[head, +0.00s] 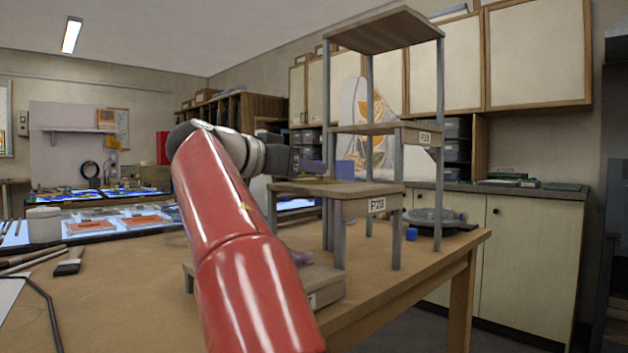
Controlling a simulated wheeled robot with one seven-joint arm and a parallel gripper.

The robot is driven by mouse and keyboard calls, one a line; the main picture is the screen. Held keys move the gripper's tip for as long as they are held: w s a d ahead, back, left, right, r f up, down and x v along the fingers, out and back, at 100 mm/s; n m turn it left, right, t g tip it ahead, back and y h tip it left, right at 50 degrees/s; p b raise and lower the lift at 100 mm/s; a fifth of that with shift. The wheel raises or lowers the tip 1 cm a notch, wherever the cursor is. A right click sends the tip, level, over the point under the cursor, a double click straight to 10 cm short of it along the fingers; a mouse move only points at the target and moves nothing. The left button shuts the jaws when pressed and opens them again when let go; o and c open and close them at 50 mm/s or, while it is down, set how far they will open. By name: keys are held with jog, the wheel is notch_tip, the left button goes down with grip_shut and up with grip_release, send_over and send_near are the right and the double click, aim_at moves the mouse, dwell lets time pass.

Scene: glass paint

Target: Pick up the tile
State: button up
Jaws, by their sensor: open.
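A small blue-violet upright piece (345,169), possibly the tile, stands on the middle wooden step marked P20 (365,190). A flatter purple piece (312,167) shows just left of it, close to my gripper (300,165). My gripper is at the end of the red arm, low over the left part of that step. It is open; its fingertips are small and dark here, and I cannot tell whether they touch either piece. A purple, glassy piece (300,257) lies on the lowest step, partly hidden by my arm.
The stepped stand has a higher shelf (375,128) and a top board (385,30) on grey posts, close right of my gripper. A blue cube (411,233) and a round grey turntable (435,217) are on the table (130,290). Brushes and orange panels lie left.

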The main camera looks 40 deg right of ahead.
aim_at(317, 180)
jog(key=shift+w+d+f, duration=0.1)
jog(key=shift+d+f, duration=0.1)
jog(key=shift+d, duration=0.8)
jog(key=shift+d+f, duration=0.2)
jog(key=shift+d, duration=0.75)
grip_shut()
